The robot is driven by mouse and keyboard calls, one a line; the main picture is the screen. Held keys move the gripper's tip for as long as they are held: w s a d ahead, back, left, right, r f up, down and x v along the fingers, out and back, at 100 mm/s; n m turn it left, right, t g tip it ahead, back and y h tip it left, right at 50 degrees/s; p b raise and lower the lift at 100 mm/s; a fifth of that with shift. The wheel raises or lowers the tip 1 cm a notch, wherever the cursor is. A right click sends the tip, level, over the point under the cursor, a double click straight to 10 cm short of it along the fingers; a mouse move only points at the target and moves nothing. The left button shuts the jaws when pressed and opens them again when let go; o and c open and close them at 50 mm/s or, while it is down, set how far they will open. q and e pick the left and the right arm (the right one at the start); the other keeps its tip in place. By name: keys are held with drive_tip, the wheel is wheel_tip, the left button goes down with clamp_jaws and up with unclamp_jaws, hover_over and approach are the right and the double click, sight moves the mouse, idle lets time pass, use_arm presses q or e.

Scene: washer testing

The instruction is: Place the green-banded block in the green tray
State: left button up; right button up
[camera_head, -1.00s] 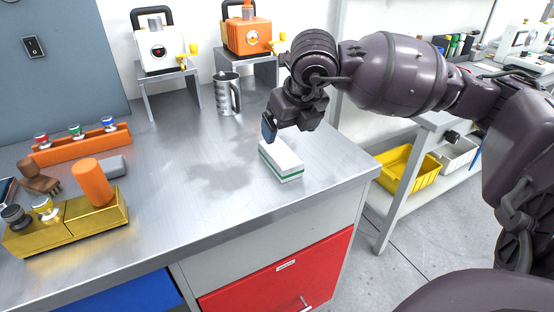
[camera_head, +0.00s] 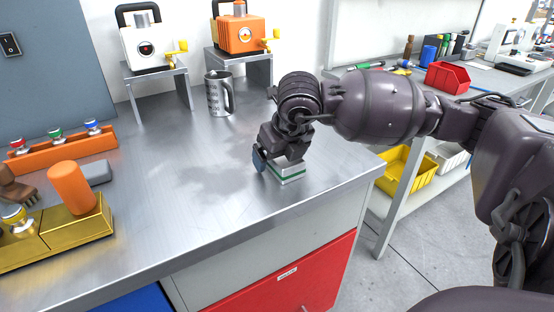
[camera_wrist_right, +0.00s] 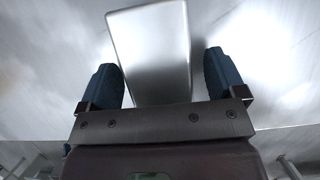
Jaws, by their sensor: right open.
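The white block with a green band (camera_head: 289,173) lies on the steel bench near its right front edge, partly hidden by my right gripper. My right gripper (camera_head: 277,161) is open and points down over the block. In the right wrist view the block's pale top (camera_wrist_right: 152,45) lies between the two blue fingers of the gripper (camera_wrist_right: 163,68), with a gap on each side. I see no green tray in these views. My left gripper is not in view.
An orange cylinder (camera_head: 71,187) stands on a gold base at the left. A steel mug (camera_head: 217,95) stands behind. A yellow bin (camera_head: 405,172) and a red bin (camera_head: 456,78) are on the right-hand shelving and bench. The bench middle is clear.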

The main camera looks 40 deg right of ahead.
drive_tip(key=shift+r, duration=0.1)
drive_tip(key=c, duration=1.4)
